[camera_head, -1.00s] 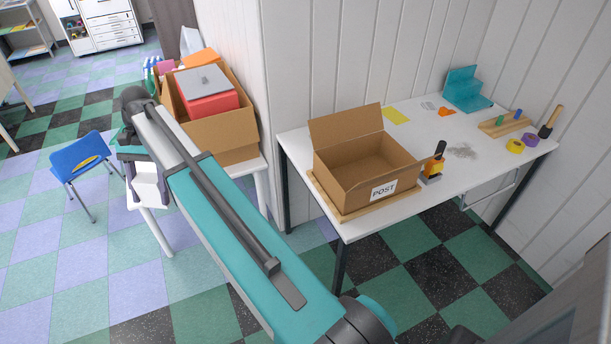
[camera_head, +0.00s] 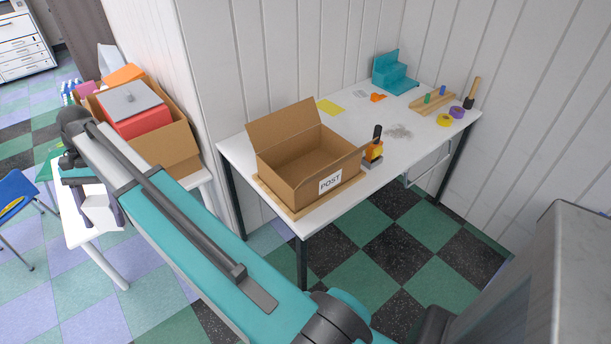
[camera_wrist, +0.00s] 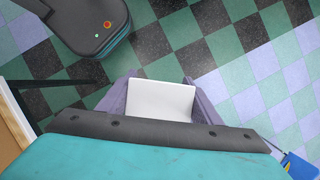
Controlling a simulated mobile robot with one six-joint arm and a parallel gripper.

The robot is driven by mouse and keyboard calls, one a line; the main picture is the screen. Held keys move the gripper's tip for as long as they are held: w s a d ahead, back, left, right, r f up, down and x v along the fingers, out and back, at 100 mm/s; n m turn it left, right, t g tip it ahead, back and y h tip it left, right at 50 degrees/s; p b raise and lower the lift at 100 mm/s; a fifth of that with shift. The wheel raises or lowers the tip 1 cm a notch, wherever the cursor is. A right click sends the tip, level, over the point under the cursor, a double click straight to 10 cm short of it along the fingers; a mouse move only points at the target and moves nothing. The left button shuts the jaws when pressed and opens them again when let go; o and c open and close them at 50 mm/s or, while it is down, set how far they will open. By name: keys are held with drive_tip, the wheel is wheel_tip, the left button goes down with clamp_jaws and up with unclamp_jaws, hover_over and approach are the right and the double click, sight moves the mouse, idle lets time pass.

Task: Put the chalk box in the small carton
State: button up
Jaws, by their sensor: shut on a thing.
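My gripper (camera_head: 100,205) is at the left in the head view, at the far end of my teal arm. It is shut on a plain white box (camera_wrist: 161,101), which I take to be the chalk box. The wrist view shows the box between the two purple-grey fingers, with floor beyond it. The open brown carton (camera_head: 286,178) marked POST stands on the wall table to the right, clear of my gripper. Its back flap stands up, and the part of its inside that shows is empty.
The carton sits on a wooden board (camera_head: 301,212) on the white table (camera_head: 345,115). A stamp (camera_head: 373,150) stands close to its right. A fuller carton (camera_head: 172,150) stands on the left table.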

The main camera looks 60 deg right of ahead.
drive_tip(key=s+d+r+m+t+y+p, duration=0.1)
drive_tip(key=d+r+m+t+p, duration=0.15)
drive_tip(key=d+m, duration=1.1)
drive_tip(key=m+t+h+b, duration=0.2)
drive_tip(key=m+t+h, duration=0.25)
drive_tip(key=m, duration=0.65)
hover_over(307, 175)
wheel_tip(307, 175, down, 6)
drive_tip(key=shift+a, duration=0.1)
drive_tip(key=shift+f+p, duration=0.35)
drive_tip(key=shift+f, duration=2.75)
drive_tip(key=shift+f, duration=0.15)
drive_tip(key=shift+f+p, duration=0.3)
drive_tip(key=shift+f, duration=1.45)
